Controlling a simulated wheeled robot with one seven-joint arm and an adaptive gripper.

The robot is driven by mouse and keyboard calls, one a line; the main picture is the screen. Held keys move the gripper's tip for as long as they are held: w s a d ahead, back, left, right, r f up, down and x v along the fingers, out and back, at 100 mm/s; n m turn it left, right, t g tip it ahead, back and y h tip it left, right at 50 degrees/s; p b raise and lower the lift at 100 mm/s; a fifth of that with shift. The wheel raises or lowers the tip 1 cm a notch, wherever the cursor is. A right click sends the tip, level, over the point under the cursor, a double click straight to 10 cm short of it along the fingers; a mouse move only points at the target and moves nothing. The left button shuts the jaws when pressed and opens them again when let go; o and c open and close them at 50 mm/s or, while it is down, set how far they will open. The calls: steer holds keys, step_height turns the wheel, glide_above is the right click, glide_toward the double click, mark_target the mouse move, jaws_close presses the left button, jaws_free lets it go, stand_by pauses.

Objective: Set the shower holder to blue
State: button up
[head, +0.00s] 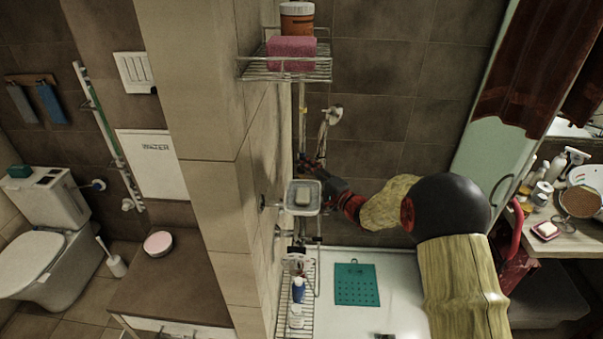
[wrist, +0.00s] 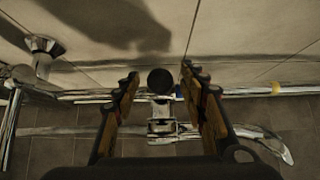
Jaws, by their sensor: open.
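The chrome shower holder (wrist: 162,125) sits on the rail (wrist: 240,91) in the wrist view, with a round black knob (wrist: 160,80) facing the camera. My gripper (wrist: 161,88) is open, with one finger on each side of the knob. I see gaps between the fingers and the knob. A small blue mark (wrist: 178,91) shows on the rail just right of the holder, partly hidden by the right finger. A yellow mark (wrist: 275,87) is farther right. In the head view my gripper (head: 322,177) is at the rail (head: 301,125) and hides the holder.
A wire shelf (head: 255,70) with a pink sponge (head: 291,53) hangs above my gripper. A soap dish (head: 294,207) is close below it. A tiled wall corner (head: 205,120) stands left. A chrome wall fitting (wrist: 43,48) shows in the wrist view.

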steer(key=v, duration=1.2)
steer(key=shift+a, duration=0.25)
